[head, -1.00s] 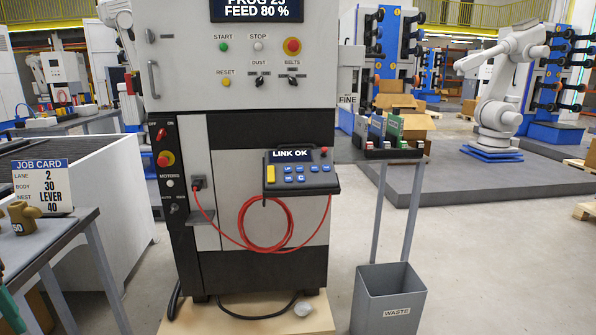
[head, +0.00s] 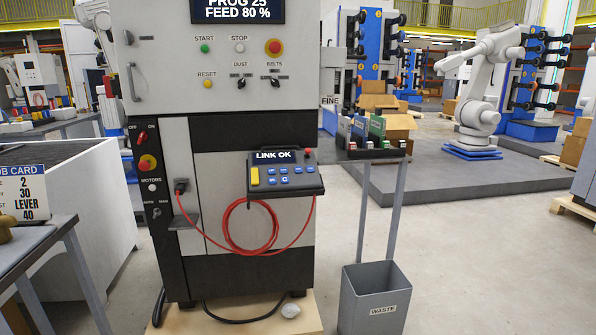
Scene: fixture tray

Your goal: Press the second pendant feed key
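The pendant (head: 285,189) is a dark box on the front of the control cabinet (head: 243,136), right of the cabinet's middle. Its small screen (head: 275,156) reads "LINK OK". Below the screen are several small blue keys (head: 284,170) and one tall yellow key (head: 254,177). The key markings are mostly too small to read, so I cannot tell which is the second feed key. A red cable (head: 231,241) runs in loops from a socket on the cabinet to the pendant. My gripper is not in view.
The upper cabinet display (head: 237,10) reads "FEED 80 %". A grey waste bin (head: 374,300) stands on the floor at the lower right, beside a small stand with a rack (head: 372,152). A table (head: 37,240) with a job card (head: 22,194) is at the left. Floor at right is open.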

